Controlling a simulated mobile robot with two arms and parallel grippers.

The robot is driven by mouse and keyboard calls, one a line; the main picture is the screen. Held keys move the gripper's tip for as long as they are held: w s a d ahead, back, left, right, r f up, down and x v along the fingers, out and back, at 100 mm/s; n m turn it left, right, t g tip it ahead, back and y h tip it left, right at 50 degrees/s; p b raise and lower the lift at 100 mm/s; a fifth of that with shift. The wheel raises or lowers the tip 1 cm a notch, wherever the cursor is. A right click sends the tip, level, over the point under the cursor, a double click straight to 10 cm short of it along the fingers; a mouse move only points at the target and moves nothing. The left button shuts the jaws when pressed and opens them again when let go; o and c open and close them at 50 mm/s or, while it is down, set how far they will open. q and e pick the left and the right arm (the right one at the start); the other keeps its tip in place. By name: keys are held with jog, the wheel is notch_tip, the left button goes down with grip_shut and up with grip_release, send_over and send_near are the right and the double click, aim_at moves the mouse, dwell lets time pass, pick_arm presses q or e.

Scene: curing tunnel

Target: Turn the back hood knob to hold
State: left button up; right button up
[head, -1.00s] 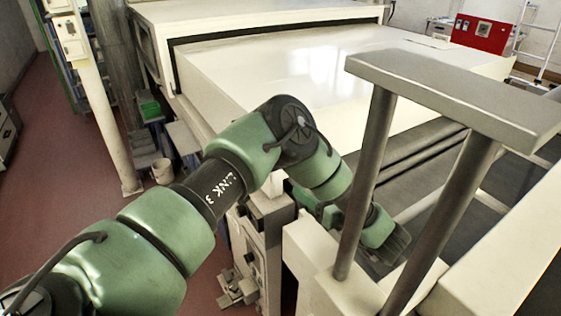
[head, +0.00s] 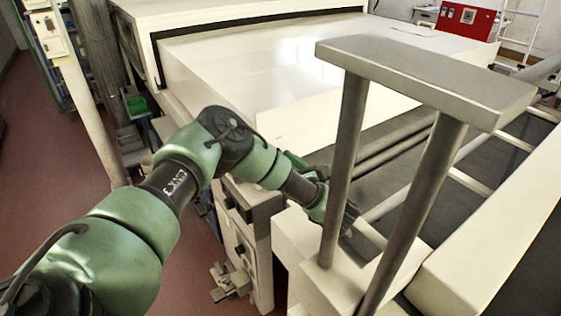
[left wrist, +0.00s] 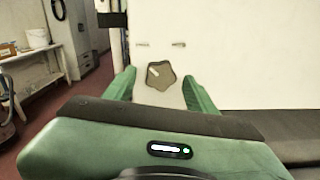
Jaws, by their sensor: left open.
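In the left wrist view a dark, lobed knob (left wrist: 161,76) with a pale pointer line sits on a cream panel. The line points to the upper left. Two short label marks are on the panel above it, too small to read. My left gripper (left wrist: 160,90) is open, its green fingers apart on either side of the knob in the picture. I cannot tell whether they touch it. In the head view my left arm reaches over to the machine, and its gripper end is partly hidden behind a grey post. The knob cannot be made out there. My right gripper is not in view.
A grey bar on two posts (head: 425,80) stands in front of my left gripper in the head view. The large cream hood (head: 270,70) lies behind. A roller conveyor (head: 480,165) runs to the right. A red box (head: 467,20) is far back.

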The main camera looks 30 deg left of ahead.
pick_arm(q)
jog(key=c, duration=0.9)
grip_shut()
jog(key=shift+s+r+m+p, duration=0.15)
jog(key=shift+m+p, duration=0.15)
jog(key=shift+m, duration=4.15)
jog(key=shift+s+r+m+p, duration=0.1)
jog(key=shift+m+p, duration=0.2)
jog(key=shift+m, duration=4.15)
